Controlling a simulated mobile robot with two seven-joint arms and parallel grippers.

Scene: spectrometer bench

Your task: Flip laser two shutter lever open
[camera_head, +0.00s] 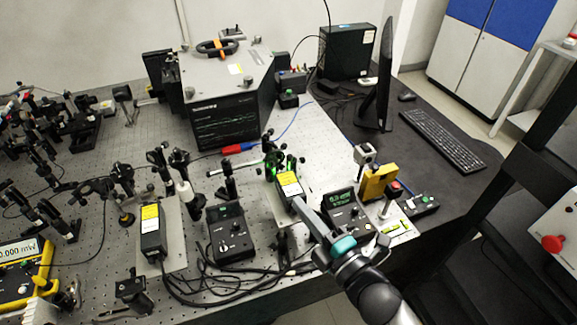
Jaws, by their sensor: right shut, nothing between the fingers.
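Two black laser heads with yellow labels stand on the bench: the left laser head (150,238) and the right laser head (287,184). Green light shows on the posts just beyond the right one. No label tells me which is laser two, and I cannot make out a shutter lever. My right gripper (299,204) reaches in from the lower right. It is shut and empty, its tips at the near end of the right laser head; whether they touch it I cannot tell. My left gripper is out of view.
A controller (347,212) with a lit green display stands right of my right gripper, near a yellow block (378,182). Another controller (230,236) stands between the laser heads. Cables lie along the front. Optic posts crowd the left; a large black instrument (232,120) stands behind.

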